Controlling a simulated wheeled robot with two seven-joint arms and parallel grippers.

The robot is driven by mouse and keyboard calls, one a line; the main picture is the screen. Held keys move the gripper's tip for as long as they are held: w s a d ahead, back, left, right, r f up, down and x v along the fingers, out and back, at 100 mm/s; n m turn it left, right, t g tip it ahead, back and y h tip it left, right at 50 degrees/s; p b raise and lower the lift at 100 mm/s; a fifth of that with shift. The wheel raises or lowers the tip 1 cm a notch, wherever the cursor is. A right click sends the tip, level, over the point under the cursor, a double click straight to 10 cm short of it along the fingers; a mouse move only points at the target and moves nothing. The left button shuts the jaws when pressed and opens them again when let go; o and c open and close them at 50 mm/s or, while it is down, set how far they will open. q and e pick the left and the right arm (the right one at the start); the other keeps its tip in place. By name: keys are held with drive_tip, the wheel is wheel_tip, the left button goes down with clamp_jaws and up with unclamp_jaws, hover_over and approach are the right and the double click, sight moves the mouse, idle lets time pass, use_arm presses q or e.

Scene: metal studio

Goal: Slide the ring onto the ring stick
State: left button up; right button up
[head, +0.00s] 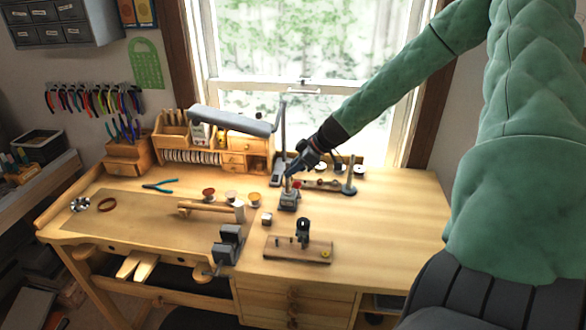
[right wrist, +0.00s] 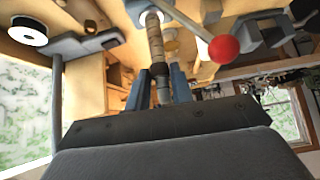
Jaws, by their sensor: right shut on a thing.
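My right gripper (head: 291,177) reaches down from the right to the top of a small upright stick with a grey block base (head: 288,201) in the middle of the bench. In the right wrist view a tapered, tan stick (right wrist: 155,40) runs between my right fingers (right wrist: 160,88), with a dark band (right wrist: 159,69) around it near the fingertips. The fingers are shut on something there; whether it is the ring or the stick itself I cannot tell. A brown ring-shaped band (head: 107,204) lies at the bench's left end. My left gripper is not in view.
A lever with a red ball (right wrist: 224,48) stands close beside the stick. A wooden mallet (head: 205,209), a vise (head: 229,244) and a board-mounted tool (head: 298,249) are nearby. The bench's right part is clear.

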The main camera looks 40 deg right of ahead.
drive_tip(key=shift+r+p, duration=1.15)
drive_tip(key=shift+r, duration=0.5)
drive_tip(key=shift+r, duration=0.1)
drive_tip(key=shift+r+p, duration=1.35)
drive_tip(key=shift+r, duration=0.2)
